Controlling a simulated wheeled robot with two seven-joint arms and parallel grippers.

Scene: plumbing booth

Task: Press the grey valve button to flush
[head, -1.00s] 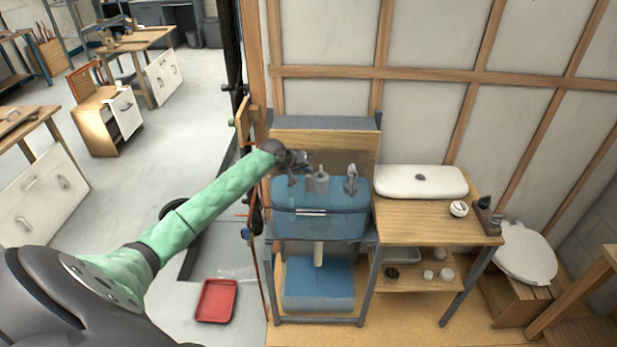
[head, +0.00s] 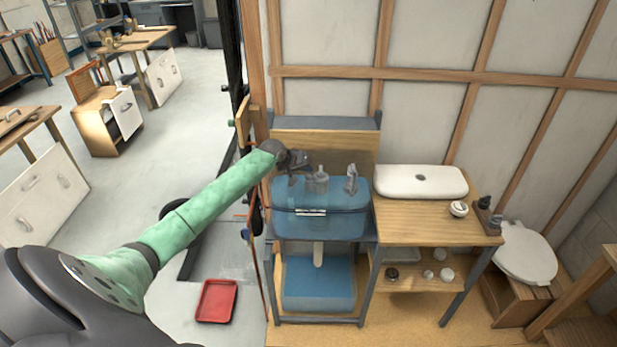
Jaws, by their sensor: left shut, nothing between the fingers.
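A clear blue cistern tank (head: 320,222) stands on a grey metal frame in the middle of the head view. A grey valve (head: 321,178) rises from its open top, left of a second fitting (head: 351,180). The grey button is too small to make out on the valve. My left gripper (head: 303,163) is shut and empty, just above and to the left of the valve top; I cannot tell whether it touches it. My right gripper is not in view.
A wooden bench (head: 425,226) to the right carries a white cistern lid (head: 421,181) and a small round white part (head: 458,209). A toilet seat (head: 525,253) is further right. A red tray (head: 216,301) lies on the floor. A wooden backboard (head: 340,148) stands behind the tank.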

